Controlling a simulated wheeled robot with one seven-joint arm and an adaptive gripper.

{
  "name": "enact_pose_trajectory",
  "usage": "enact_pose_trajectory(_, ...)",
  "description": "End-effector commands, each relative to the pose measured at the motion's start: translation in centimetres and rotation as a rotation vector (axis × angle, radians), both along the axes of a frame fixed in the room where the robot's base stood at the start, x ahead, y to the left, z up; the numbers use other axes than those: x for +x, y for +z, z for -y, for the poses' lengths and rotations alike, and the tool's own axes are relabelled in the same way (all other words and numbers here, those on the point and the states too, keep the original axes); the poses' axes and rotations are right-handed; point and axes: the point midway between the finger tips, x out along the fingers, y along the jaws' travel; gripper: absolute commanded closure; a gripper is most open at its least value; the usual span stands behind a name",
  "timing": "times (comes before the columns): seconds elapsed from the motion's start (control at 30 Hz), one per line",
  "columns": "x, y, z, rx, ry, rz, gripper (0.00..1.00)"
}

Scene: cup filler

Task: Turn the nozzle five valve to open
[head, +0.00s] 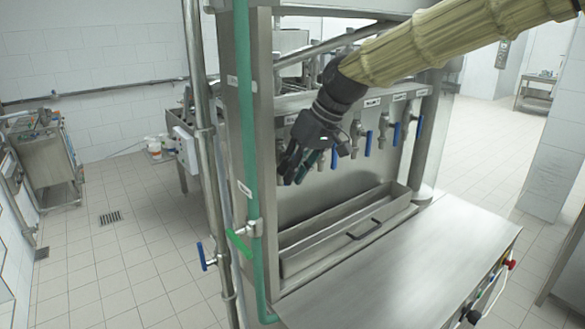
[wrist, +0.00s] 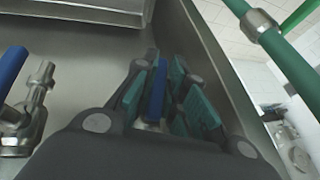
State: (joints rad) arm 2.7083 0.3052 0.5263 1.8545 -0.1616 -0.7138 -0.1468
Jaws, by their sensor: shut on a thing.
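A row of blue valve handles hangs under the labelled nozzles on the steel filler panel in the head view; one (head: 368,143) hangs free near the middle. My gripper (head: 298,165) is at the left end of this row. In the wrist view a blue valve handle (wrist: 156,88) sits between the teal finger pads of my gripper (wrist: 160,85), which is shut on it. The body of this valve is mostly hidden by my gripper. The number on its label cannot be read.
A neighbouring blue handle (wrist: 10,72) is close by on the left in the wrist view. A green pipe (head: 244,120) stands left of the panel. A steel drip trough (head: 345,225) lies below the nozzles, with a bare steel table (head: 400,265) in front.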

Motion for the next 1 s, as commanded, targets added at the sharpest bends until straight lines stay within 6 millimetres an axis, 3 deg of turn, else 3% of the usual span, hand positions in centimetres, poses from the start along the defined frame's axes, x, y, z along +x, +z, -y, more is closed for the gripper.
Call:
enact_pose_trajectory(0.43,0.23,-0.24,0.30,-0.183,0.000,0.131,1.00)
enact_pose_trajectory(1.0,0.31,-0.25,0.42,-0.232,-0.001,0.167,1.00)
